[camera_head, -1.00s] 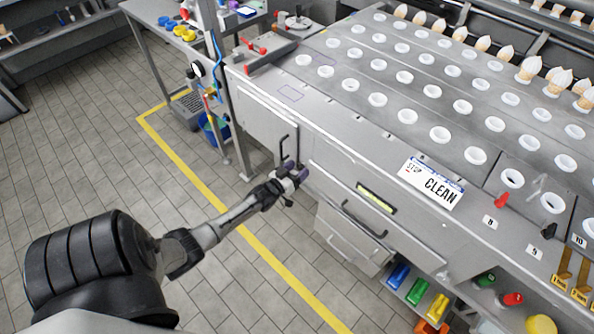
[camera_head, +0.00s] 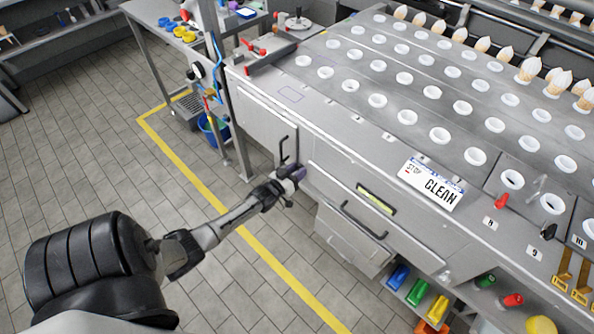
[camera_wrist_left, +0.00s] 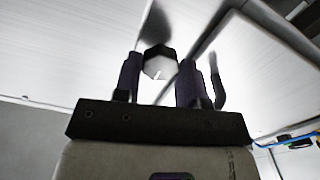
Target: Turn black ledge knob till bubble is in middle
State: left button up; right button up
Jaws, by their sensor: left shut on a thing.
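My left gripper (camera_head: 293,174) is at the machine's front, beside a black vertical handle. In the left wrist view its two purple-sided fingers (camera_wrist_left: 158,76) stand on either side of the black ledge knob (camera_wrist_left: 160,60), which has a pale face with a small white mark. The gripper is shut on this knob; in the head view the gripper hides it. The yellow-green level vial (camera_head: 376,199) sits in a dark slot on the front panel, right of the gripper. Its bubble is too small to make out. My right gripper is not in view.
A black drawer handle (camera_head: 364,220) lies below the vial, and a vertical handle (camera_head: 284,150) is close beside my gripper. A CLEAN sign (camera_head: 431,184) lies on the machine top. Coloured bottles stand on a lower shelf.

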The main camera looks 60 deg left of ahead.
pick_arm(q)
jog(key=shift+d+f+m, duration=0.1)
jog(key=shift+d+m, duration=0.05)
jog(key=shift+m, duration=8.55)
jog(key=o, duration=0.9)
